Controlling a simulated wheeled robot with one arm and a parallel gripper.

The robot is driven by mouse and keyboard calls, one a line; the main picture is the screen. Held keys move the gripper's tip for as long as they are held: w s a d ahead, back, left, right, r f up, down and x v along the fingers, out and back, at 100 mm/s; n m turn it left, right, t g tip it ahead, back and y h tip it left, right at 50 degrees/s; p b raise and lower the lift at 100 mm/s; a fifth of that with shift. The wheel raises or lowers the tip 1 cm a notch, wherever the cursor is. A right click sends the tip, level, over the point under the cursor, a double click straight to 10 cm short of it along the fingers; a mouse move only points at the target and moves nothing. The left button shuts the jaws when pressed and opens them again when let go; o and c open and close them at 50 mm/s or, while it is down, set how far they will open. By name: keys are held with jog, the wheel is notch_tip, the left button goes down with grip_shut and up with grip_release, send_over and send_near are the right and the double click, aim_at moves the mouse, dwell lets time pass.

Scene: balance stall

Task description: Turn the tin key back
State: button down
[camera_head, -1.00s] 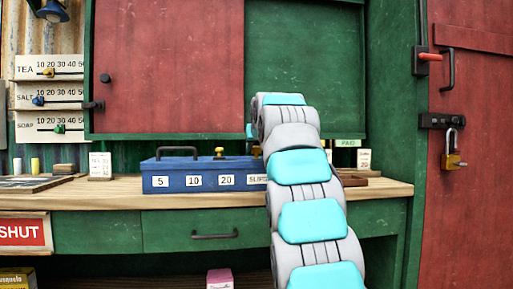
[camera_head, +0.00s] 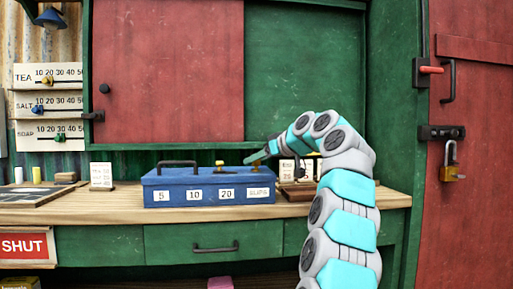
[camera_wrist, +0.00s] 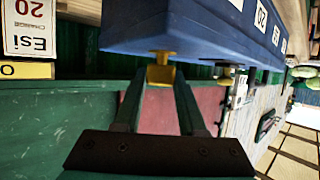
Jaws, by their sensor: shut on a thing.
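The blue tin (camera_head: 205,187) stands on the wooden counter, with labels 5, 10, 20 and one blurred at the right. A brass key (camera_wrist: 161,70) sits at the tin's edge in the wrist view, between the tips of my gripper (camera_wrist: 158,92). My gripper is shut on this key. In the head view my gripper (camera_head: 258,157) reaches in from the right to the tin's right end, where its tip partly hides the key. Another brass knob (camera_head: 220,164) stands on the tin's top, left of my gripper.
A black handle (camera_head: 178,163) rises from the tin's lid. White cards and a wooden tray (camera_head: 300,194) are to the right, partly behind my arm. A small price card (camera_head: 101,175) stands at the left. The counter front (camera_head: 120,209) is clear.

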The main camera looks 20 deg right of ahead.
jog(key=n+y+p, duration=0.1)
jog(key=p, duration=0.1)
jog(key=n+g+y+p, duration=0.1)
jog(key=p, duration=0.2)
jog(key=shift+r+y, duration=0.3)
jog(key=shift+r, duration=0.05)
jog(key=shift+f+n+g+y+p, duration=0.3)
jog(key=shift+n+g+y+p, duration=0.15)
jog(key=shift+n+p, duration=0.4)
jog(key=shift+c, duration=2.4)
grip_release()
jog(key=p+v, duration=0.1)
jog(key=v, duration=0.6)
jog(key=shift+s+d, duration=0.25)
jog(key=shift+r, duration=0.1)
